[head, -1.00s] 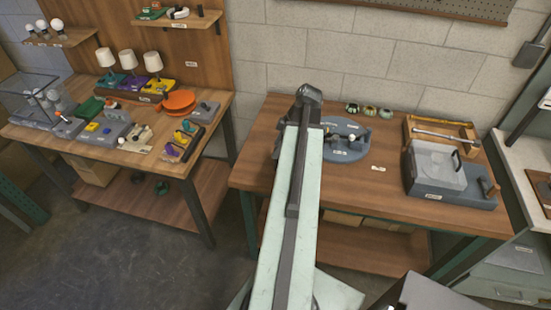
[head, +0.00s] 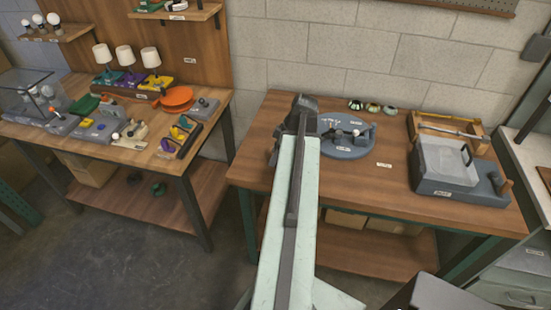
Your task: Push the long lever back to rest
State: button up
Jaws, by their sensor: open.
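My arm reaches over the right workbench (head: 400,190), and its dark end with my gripper (head: 300,112) is above the left part of that bench. The fingertips are mostly hidden behind the arm. A round blue-grey base (head: 350,150) with small knobs and posts lies just right of my gripper, partly hidden by it. At the right, a grey box-like device (head: 460,190) has a pale lid or plate, a dark upright handle and a wooden peg. A long pale rod (head: 448,131) lies in a wooden tray behind it. I cannot tell which part is the long lever.
Several small green and dark pieces (head: 372,106) stand at the bench's back edge by the block wall. A label (head: 384,165) lies on clear wood between the round base and grey device. The left bench (head: 140,157) holds lamps and coloured parts. A floor gap separates the benches.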

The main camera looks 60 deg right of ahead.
jog(key=shift+r, duration=0.1)
grip_shut()
dwell(1.2)
